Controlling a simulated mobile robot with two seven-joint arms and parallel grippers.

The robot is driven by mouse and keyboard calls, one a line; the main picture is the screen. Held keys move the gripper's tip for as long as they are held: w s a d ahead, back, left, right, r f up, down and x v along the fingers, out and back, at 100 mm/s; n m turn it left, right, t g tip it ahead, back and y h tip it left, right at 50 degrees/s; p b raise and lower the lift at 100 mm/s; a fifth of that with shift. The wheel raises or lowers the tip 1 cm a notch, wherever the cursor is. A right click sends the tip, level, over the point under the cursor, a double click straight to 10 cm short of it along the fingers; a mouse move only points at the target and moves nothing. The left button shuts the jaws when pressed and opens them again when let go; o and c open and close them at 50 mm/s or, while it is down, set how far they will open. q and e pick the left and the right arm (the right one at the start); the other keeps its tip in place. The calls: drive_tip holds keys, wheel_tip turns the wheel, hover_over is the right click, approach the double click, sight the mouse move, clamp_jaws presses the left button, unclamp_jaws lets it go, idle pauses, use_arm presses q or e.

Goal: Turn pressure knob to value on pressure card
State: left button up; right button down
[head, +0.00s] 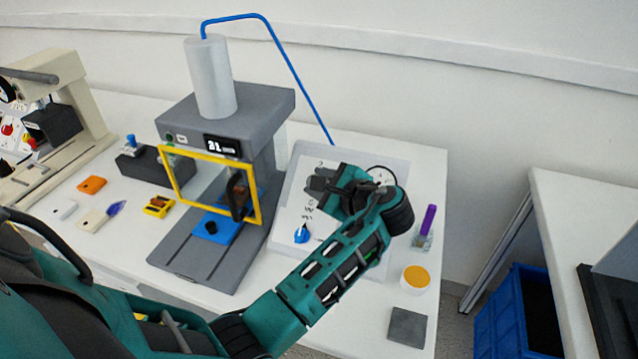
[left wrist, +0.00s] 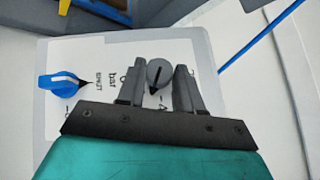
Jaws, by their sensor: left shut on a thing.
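A pale control panel (head: 318,152) lies on the bench right of the grey press. My left gripper (head: 325,187) is over the panel's upper part. In the left wrist view its fingers (left wrist: 157,88) stand on either side of a round grey knob (left wrist: 160,72) with a dark pointer, and they are shut on it. The gripper hides this knob in the head view. A blue knob (head: 302,234) sits lower on the panel, apart from the gripper; it also shows in the left wrist view (left wrist: 62,84). A round gauge (head: 381,172) is partly hidden. I cannot make out a pressure card.
The grey press (head: 258,112) with a yellow frame (head: 178,186) stands left of the panel. A blue hose (head: 297,78) arches behind. A purple-handled item (head: 429,220), a yellow-topped jar (head: 415,278) and a grey square (head: 407,327) are at the bench's right edge.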

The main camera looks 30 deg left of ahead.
use_arm(q)
drive_tip(key=n+g, duration=0.1)
drive_tip(key=n+g+h, duration=0.1)
drive_tip(key=n, duration=0.1)
drive_tip(key=n+g, duration=0.1)
drive_tip(key=shift+w+a+r+h, duration=0.1)
drive_tip(key=shift+w+r+h, duration=0.15)
drive_tip(key=shift+h, duration=0.15)
drive_tip(key=shift+n+g, duration=0.3)
drive_tip(key=shift+n, duration=0.1)
drive_tip(key=o, duration=0.8)
drive_tip(key=shift+c, duration=0.2)
drive_tip(key=v, duration=1.2)
drive_tip(key=shift+d+r, duration=0.25)
drive_tip(key=shift+r, duration=0.1)
